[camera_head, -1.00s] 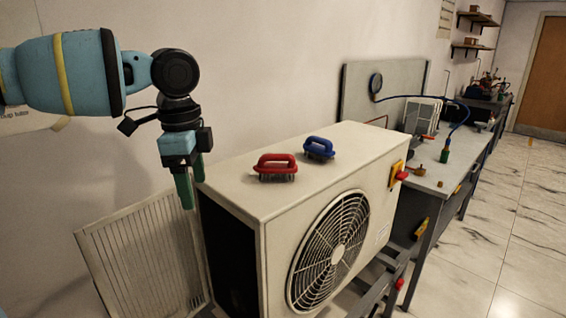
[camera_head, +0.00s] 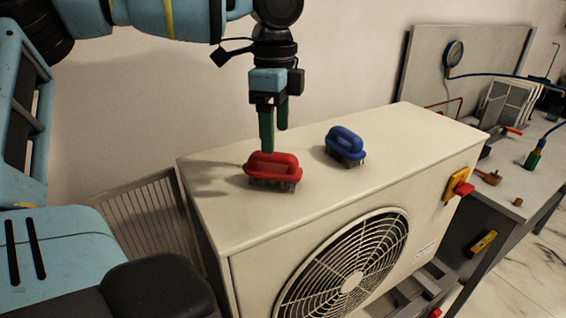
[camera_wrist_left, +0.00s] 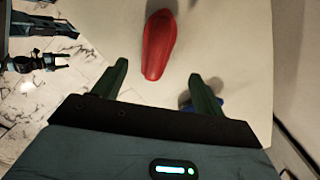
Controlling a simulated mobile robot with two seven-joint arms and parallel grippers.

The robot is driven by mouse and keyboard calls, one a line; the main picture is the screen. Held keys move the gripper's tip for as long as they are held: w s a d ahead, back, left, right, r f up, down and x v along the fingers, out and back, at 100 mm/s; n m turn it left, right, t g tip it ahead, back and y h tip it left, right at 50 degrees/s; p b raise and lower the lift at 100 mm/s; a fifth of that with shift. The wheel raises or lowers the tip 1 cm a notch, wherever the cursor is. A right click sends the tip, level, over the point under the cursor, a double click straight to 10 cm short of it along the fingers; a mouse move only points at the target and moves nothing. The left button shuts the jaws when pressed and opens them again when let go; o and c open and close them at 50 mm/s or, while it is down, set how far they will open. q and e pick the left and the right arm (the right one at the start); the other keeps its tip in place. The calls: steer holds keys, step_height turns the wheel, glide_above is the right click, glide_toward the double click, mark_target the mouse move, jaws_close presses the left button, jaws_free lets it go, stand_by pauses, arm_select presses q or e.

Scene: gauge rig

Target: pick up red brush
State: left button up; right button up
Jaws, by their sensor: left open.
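The red brush (camera_head: 272,170) lies bristles down on top of the beige fan unit, near its left end. It also shows in the left wrist view (camera_wrist_left: 158,45), at the top middle. My left gripper (camera_head: 274,138) is open and points down, with its green fingers just above and behind the red brush handle. In the left wrist view my fingers (camera_wrist_left: 158,70) are apart with nothing between their tips, and the brush lies just beyond them. My right gripper is not in the head view.
A blue brush (camera_head: 345,146) stands on the fan unit (camera_head: 335,195), right of the red one; a finger partly hides it in the wrist view. A red-and-yellow switch (camera_head: 458,187) sticks out at the unit's right end. A workbench with a gauge panel (camera_head: 465,75) is beyond.

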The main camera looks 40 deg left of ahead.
mark_target(272, 165)
arm_select(q)
steer(key=shift+s+f, duration=0.2)
steer(key=shift+f, duration=0.8)
steer(key=shift+w+f, duration=0.1)
steer(key=shift+f, duration=0.25)
steer(key=shift+s+a+f, duration=0.1)
steer(key=shift+s+f, duration=0.1)
steer(key=shift+f, duration=0.3)
step_height(272, 165, down, 3)
steer(key=shift+s+a+f, duration=0.1)
steer(key=shift+s+f, duration=0.05)
steer(key=shift+f, duration=0.45)
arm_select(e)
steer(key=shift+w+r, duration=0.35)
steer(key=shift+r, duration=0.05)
